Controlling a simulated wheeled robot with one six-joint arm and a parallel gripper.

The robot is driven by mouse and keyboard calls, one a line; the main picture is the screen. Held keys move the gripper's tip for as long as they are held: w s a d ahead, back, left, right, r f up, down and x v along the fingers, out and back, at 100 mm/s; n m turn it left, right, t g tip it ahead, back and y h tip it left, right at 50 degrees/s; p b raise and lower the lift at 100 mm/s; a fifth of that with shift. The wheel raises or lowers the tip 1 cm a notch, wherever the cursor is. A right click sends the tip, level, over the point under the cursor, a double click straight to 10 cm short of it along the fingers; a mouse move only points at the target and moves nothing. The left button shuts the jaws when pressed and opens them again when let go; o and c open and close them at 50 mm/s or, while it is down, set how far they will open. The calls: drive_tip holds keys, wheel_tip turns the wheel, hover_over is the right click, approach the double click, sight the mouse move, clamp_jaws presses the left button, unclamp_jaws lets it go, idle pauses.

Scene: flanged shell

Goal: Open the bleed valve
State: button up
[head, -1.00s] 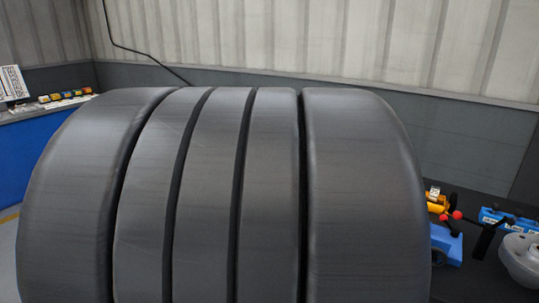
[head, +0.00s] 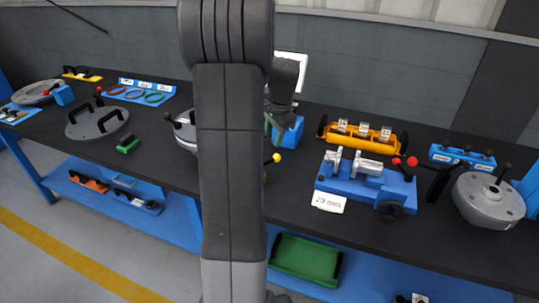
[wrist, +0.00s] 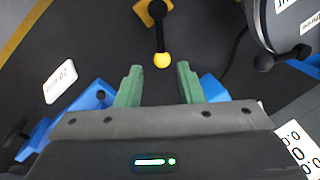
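A black lever with a yellow ball knob (wrist: 162,60) on an orange-yellow base (wrist: 153,12) looks like the bleed valve's handle. In the head view the knob (head: 276,158) shows just right of my arm, and its base is mostly hidden. My gripper (wrist: 160,68) has two green fingers spread apart, with nothing held between them. In the wrist view the knob appears midway between the fingertips, slightly past them; I cannot tell the depth gap. In the head view my gripper (head: 277,122) is partly hidden by my arm.
The dark bench (head: 165,150) carries a blue vise-like fixture (head: 365,182) with a "29 mm" card (head: 329,202). A grey flanged shell (head: 488,200) stands at right, and another round grey housing (wrist: 285,22) is close to my gripper. An orange rack (head: 362,136) lies behind.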

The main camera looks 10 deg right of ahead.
drive_tip(key=f, duration=0.3)
drive_tip(key=w+f, duration=0.1)
drive_tip(key=f, duration=0.3)
drive_tip(key=w+a+f, duration=0.1)
drive_tip(key=f, duration=0.2)
drive_tip(key=shift+f, duration=0.15)
clamp_jaws()
